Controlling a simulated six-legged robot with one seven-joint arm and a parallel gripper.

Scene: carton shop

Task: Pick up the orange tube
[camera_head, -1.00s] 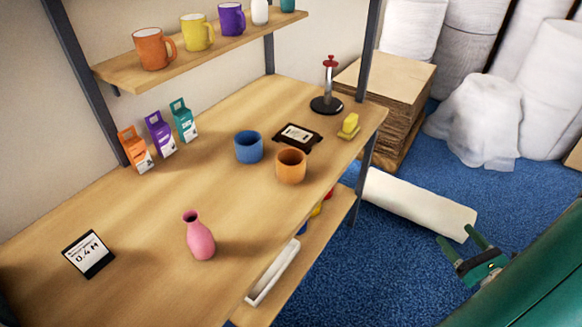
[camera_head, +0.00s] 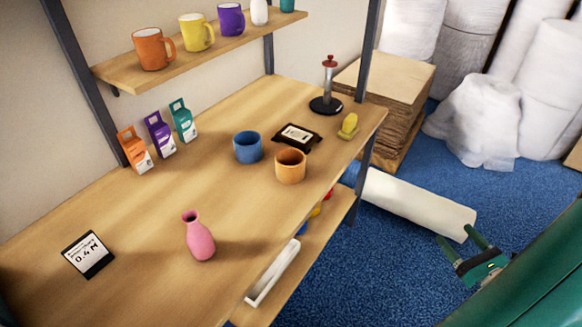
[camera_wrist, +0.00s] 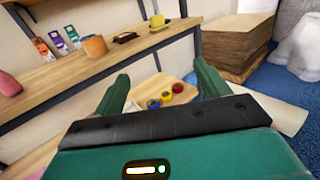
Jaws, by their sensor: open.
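The orange tube (camera_head: 290,167) stands upright and open-topped on the wooden table, near its right-hand edge in the head view. It also shows in the wrist view (camera_wrist: 95,46), at the upper left. A blue tube (camera_head: 248,148) stands just to its left and is slightly shorter in the picture. My gripper (camera_head: 460,241) is open and empty, out over the blue floor to the right of the table, well apart from the tube. In the wrist view its two green fingers (camera_wrist: 160,72) are spread, with the lower shelf beyond them.
A pink vase (camera_head: 200,238) stands at the table's front. Colored rolls (camera_wrist: 165,95) sit on the lower shelf. A white roll (camera_head: 415,203) lies on the floor.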

